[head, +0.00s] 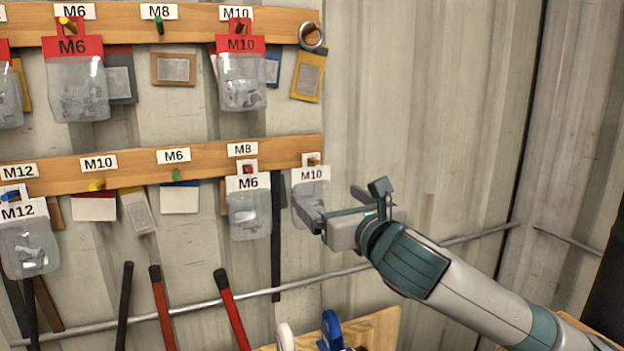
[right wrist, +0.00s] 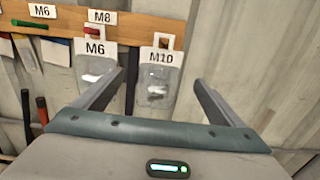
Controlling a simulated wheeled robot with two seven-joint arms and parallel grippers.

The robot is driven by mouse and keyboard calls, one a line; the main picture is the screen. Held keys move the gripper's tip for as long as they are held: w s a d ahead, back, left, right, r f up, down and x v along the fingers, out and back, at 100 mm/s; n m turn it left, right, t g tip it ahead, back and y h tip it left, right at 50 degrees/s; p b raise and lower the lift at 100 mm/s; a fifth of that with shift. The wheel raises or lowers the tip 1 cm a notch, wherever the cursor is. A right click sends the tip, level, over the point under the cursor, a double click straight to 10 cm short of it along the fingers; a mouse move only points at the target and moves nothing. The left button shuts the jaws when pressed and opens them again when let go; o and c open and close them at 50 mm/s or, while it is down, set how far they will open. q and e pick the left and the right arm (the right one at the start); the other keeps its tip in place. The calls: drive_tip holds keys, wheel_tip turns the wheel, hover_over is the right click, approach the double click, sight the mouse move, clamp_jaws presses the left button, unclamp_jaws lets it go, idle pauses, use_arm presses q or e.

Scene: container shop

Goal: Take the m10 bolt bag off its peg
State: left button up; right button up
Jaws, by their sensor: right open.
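A clear M10 bag (head: 311,197) with a white header hangs at the right end of the lower wooden rail. In the right wrist view this M10 bag (right wrist: 157,87) shows between the two fingers, with its header above. Another M10 bag (head: 242,80), with a red header, hangs on the upper rail. My right gripper (head: 330,205) is open and empty, at the lower right of the white-header bag. Its fingers (right wrist: 159,82) point toward the wall in the right wrist view. I cannot tell whether a finger touches the bag. My left gripper is not in view.
A white-header M6 bag (head: 248,205) hangs just left of the lower M10 bag. An M6 bag (head: 78,85) and an M12 bag (head: 27,240) hang further left. Red and black handles stand below. The wall right of the rails is bare.

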sight(312, 180)
drive_tip(key=p+x, duration=0.2)
drive_tip(key=x, duration=0.7)
drive_tip(key=shift+w+a+p, duration=0.2)
drive_tip(key=shift+w+p, duration=0.15)
drive_tip(key=shift+p, duration=0.05)
drive_tip(key=c, duration=1.2)
drive_tip(key=shift+r+p, duration=0.25)
drive_tip(key=shift+p, duration=0.1)
drive_tip(key=shift+r, duration=0.1)
drive_tip(key=shift+s+d+p, duration=0.1)
drive_tip(key=shift+p, duration=0.2)
drive_tip(key=shift+r+p+v, duration=0.15)
drive_tip(key=shift+p+v, duration=0.3)
drive_tip(key=shift+v, duration=0.45)
drive_tip(key=shift+r+p+v, duration=0.1)
drive_tip(key=shift+p+v, duration=0.3)
drive_tip(key=shift+v, duration=0.5)
drive_tip(key=shift+s+d, duration=0.1)
drive_tip(key=shift+s, duration=0.3)
